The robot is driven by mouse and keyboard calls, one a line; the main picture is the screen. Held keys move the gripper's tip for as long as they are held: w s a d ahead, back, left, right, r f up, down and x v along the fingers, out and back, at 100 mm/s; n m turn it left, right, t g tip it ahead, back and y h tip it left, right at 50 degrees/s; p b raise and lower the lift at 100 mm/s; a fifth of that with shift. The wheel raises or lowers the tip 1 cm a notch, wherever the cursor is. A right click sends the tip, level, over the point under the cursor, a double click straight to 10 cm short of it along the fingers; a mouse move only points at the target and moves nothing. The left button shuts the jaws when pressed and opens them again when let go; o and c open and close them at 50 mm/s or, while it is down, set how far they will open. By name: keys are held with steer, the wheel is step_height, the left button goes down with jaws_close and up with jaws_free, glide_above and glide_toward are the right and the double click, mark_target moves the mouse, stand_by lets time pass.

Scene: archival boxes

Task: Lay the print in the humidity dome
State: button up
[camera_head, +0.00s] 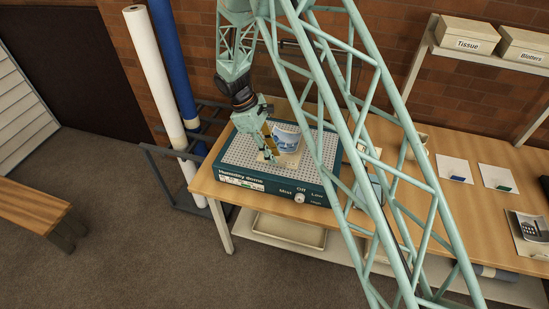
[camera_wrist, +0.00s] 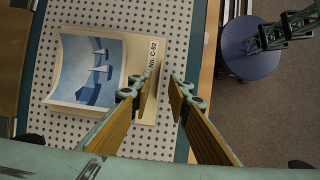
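The humidity dome's base (camera_head: 236,156) is a teal box with a white perforated top and a front dial (camera_head: 299,198) marked Mist, Off, Low and High. The print (camera_head: 287,136) lies on the perforated top. In the wrist view the print (camera_wrist: 72,75) is a cream-bordered sheet with a blue picture, its body curled, labelled No. C-92. My gripper (camera_head: 269,157) is low over the top, beside the print. In the wrist view my gripper (camera_wrist: 164,80) is open, with a clear gap between the fingers. One fingertip overlaps the labelled edge; whether it touches is unclear.
The wooden table (camera_head: 445,189) extends right, with cards carrying a blue piece (camera_head: 457,179) and a green piece (camera_head: 504,188). Boxes marked Tissue (camera_head: 467,44) and Blotters (camera_head: 531,57) sit on a shelf. White (camera_head: 150,65) and blue (camera_head: 172,60) rolls lean left. A bench (camera_head: 35,208) stands front left.

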steer(key=v, duration=1)
steer(key=shift+b, duration=0.35)
steer(key=shift+r, duration=0.1)
stand_by(0.4)
